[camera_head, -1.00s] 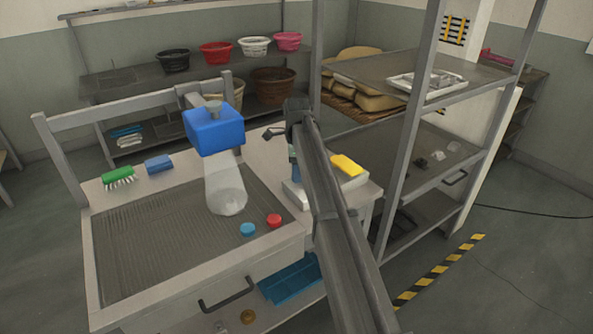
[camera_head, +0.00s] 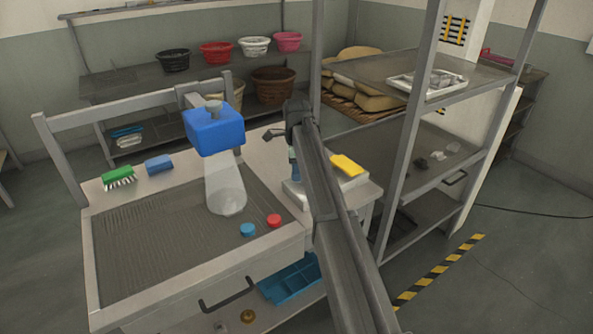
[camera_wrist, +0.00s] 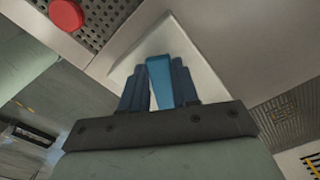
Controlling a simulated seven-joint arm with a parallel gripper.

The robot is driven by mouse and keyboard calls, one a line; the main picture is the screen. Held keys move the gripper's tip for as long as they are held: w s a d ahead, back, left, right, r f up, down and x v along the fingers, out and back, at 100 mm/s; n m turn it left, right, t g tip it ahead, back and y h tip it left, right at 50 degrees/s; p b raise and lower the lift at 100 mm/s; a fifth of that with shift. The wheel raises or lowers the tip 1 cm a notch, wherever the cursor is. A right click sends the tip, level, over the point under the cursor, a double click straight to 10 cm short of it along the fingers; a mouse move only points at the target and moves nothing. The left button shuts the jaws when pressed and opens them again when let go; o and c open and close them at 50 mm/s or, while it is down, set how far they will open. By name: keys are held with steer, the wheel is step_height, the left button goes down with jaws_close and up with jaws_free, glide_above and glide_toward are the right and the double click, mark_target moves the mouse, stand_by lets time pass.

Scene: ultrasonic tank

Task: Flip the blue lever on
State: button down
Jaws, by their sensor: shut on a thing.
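The blue lever (camera_wrist: 160,78) shows in the wrist view as a lighter blue upright piece between the dark blue fingers of my gripper (camera_wrist: 160,88). My gripper is shut on it. A pale plate (camera_wrist: 205,68) lies behind the lever. In the head view my gripper (camera_head: 294,165) is low over the pale base (camera_head: 298,194) at the right end of the bench. My arm hides most of the lever there, so its tilt cannot be told.
A red button (camera_head: 274,220) and a blue button (camera_head: 248,230) sit left of my arm. A yellow sponge (camera_head: 346,165) lies just right. The blue-headed translucent piece (camera_head: 215,130) stands over the tank grid (camera_head: 150,245). A metal shelf (camera_head: 405,150) rises close on the right.

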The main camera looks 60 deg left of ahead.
steer(key=shift+s+d+n, duration=0.15)
steer(key=shift+d+n, duration=0.2)
steer(key=shift+n, duration=0.75)
steer(key=shift+s+d+n, duration=0.15)
steer(key=shift+d+n, duration=0.2)
steer(key=shift+n, duration=0.75)
steer(key=c, duration=0.8)
jaws_free()
steer(key=shift+c, duration=0.2)
step_height(320, 180, up, 14)
steer(key=shift+f, duration=0.1)
